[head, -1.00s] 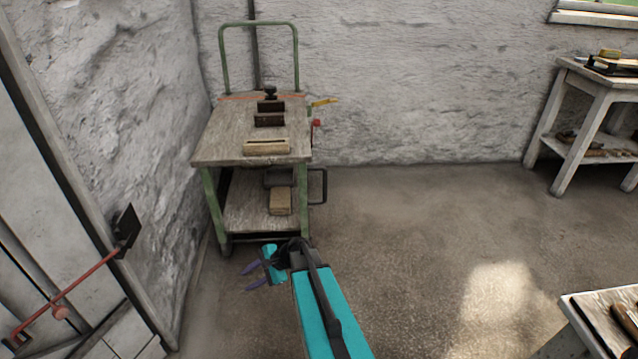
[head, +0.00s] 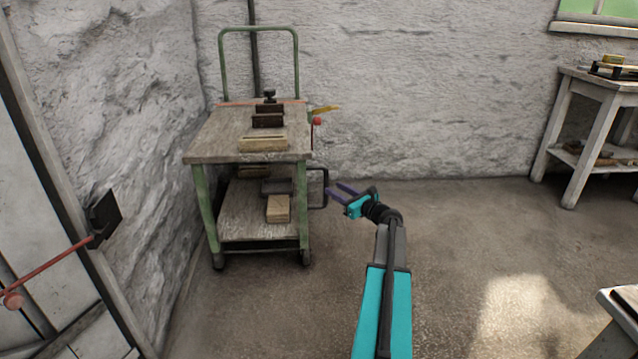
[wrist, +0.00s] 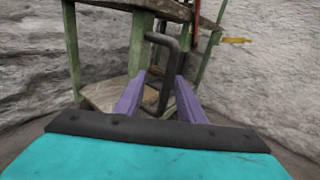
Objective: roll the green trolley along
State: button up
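The green trolley (head: 203,205) stands against the back wall near the left corner, with a worn wooden top, a lower shelf and a tall green push frame. A dark loop handle (head: 325,190) sticks out from its right side. My gripper (head: 335,188), with two purple fingers, is open just right of this handle and points at it. In the wrist view the handle (wrist: 166,62) shows between the spread fingers and ahead of them; whether they touch it I cannot tell.
Wooden blocks (head: 262,144) and a dark clamp-like tool (head: 268,120) lie on the trolley top. A door with a red bar (head: 52,271) is at the left. A white bench (head: 598,88) stands at the right. The floor (head: 450,240) between is clear.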

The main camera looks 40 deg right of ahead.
jog(key=shift+s+d+r+m, duration=0.2)
jog(key=shift+s+d+r, duration=0.05)
jog(key=shift+d, duration=0.25)
jog(key=shift+s+d+r+m, duration=0.2)
jog(key=shift+s+d+r, duration=0.05)
jog(key=shift+d, duration=0.25)
jog(key=shift+w, duration=0.1)
jog(key=w+d+b, duration=0.1)
jog(key=w+b, duration=0.4)
jog(key=w, duration=0.8)
jog(key=shift+w+d+b, duration=0.2)
jog(key=shift+w+b, duration=0.1)
jog(key=shift+b, duration=0.1)
